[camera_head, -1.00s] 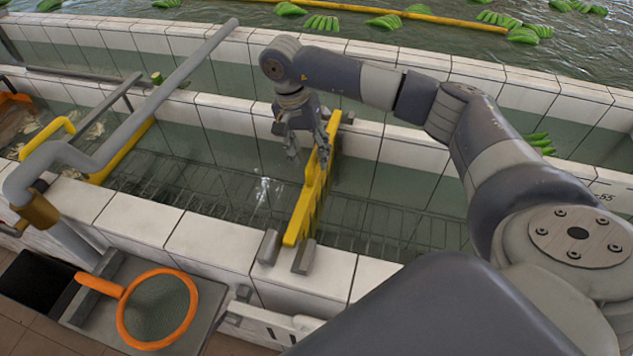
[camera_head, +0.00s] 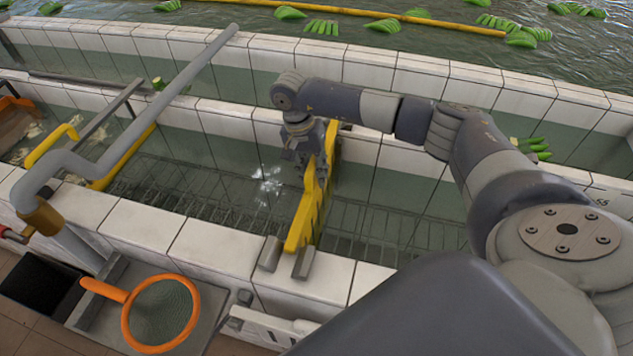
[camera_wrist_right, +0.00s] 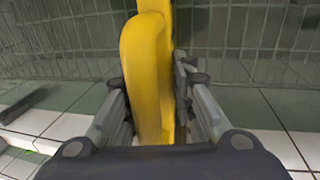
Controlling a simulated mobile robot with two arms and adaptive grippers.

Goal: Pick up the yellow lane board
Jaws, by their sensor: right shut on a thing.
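The yellow lane board (camera_head: 306,218) stands on edge across the water channel, its near end between two grey blocks on the tiled wall. My right gripper (camera_head: 308,178) reaches down over the channel and is shut on the board's raised upper part. In the right wrist view the yellow board (camera_wrist_right: 148,85) runs between the two fingers of my right gripper (camera_wrist_right: 158,100). The board still sits at its place between the blocks. My left gripper is not in view.
Grey blocks (camera_head: 270,254) flank the board's near end. A grey pipe (camera_head: 150,115) crosses the channel at left. An orange-rimmed net (camera_head: 128,312) lies on a tray at the lower left. Green bunches (camera_head: 321,27) float in the far water.

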